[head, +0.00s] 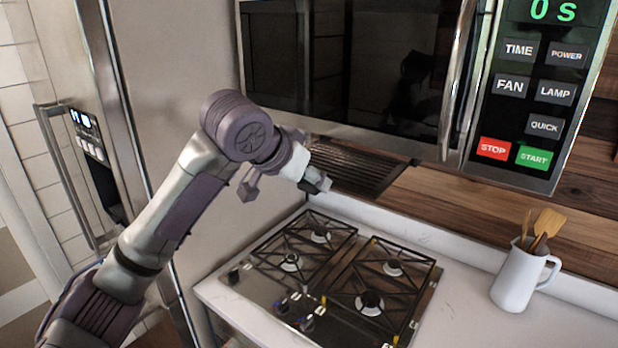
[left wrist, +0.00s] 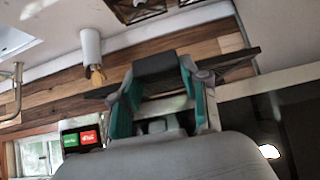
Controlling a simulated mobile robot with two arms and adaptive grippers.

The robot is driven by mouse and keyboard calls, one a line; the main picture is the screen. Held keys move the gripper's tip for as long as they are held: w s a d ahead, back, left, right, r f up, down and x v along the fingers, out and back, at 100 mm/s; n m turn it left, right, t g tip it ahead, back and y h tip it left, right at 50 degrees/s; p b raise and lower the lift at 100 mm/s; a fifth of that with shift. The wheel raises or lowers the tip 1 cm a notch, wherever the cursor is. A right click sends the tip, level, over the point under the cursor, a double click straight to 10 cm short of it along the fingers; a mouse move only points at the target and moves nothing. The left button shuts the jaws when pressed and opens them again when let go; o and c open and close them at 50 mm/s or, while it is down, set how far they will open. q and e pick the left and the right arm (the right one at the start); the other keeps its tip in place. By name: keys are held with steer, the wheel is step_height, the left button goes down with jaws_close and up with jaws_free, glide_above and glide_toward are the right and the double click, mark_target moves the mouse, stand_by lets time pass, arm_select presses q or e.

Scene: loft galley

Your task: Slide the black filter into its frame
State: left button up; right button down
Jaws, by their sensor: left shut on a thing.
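The black filter (head: 360,168) is a dark, slatted flat panel under the front of the microwave, against the wooden backsplash. In the left wrist view the filter (left wrist: 237,62) shows nearly edge-on as a thin dark strip reaching out on both sides of the fingers. My left gripper (head: 318,182) is at the filter's near left edge. In the left wrist view the left gripper (left wrist: 158,78) is shut on the filter's dark front part, between teal-lined fingers. The frame cannot be made out clearly; the microwave hides the space above the filter. My right gripper is not in view.
The microwave (head: 350,65) hangs just above the filter. A gas hob (head: 325,270) with black grates lies below on the white counter (head: 460,290). A white jug (head: 515,278) with wooden utensils stands at the right. A tall steel-handled appliance (head: 90,130) is at the left.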

mark_target(355, 153)
arm_select(q)
steer(key=shift+w+d, duration=1.35)
steer(key=shift+w, duration=0.5)
steer(key=shift+w+d, duration=1.3)
steer(key=shift+w, duration=0.5)
steer(key=shift+w+d, duration=1.35)
steer(key=shift+w, duration=0.5)
steer(key=shift+w+d, duration=0.2)
steer(key=shift+w, duration=0.1)
steer(key=shift+w+d, duration=0.5)
steer(key=shift+w, duration=0.1)
steer(key=shift+w+d+r, duration=0.15)
steer(key=shift+w+d, duration=0.3)
steer(key=shift+w, duration=0.3)
